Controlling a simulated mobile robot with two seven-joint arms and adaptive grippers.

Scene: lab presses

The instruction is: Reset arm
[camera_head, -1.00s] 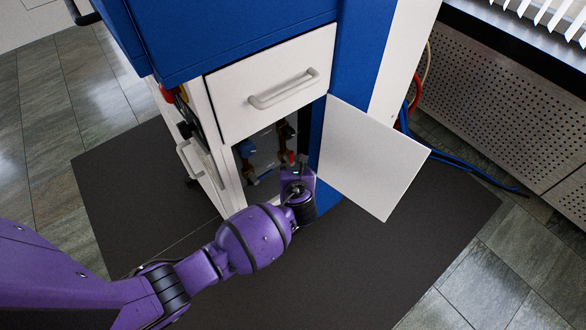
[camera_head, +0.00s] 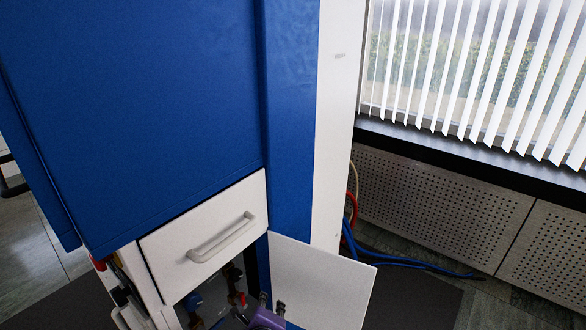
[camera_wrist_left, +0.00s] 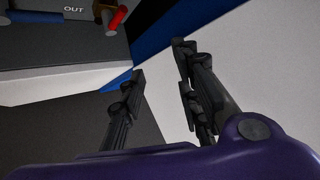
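My left gripper (camera_head: 271,301) shows at the bottom edge of the head view, at the open lower compartment of the press, beside its open white door (camera_head: 325,285). In the left wrist view my left gripper (camera_wrist_left: 159,58) has its two dark fingers apart with nothing between them. The door's pale panel (camera_wrist_left: 260,60) lies to the right in that view. Most of my left arm is below the head view. My right gripper is not in view.
A white drawer (camera_head: 205,240) with a handle sits above the compartment, under the press's blue body (camera_head: 160,110). Valves with a red handle (camera_head: 240,299) are inside. Blue hoses (camera_head: 400,262) lie behind the door, near a perforated panel (camera_head: 430,205).

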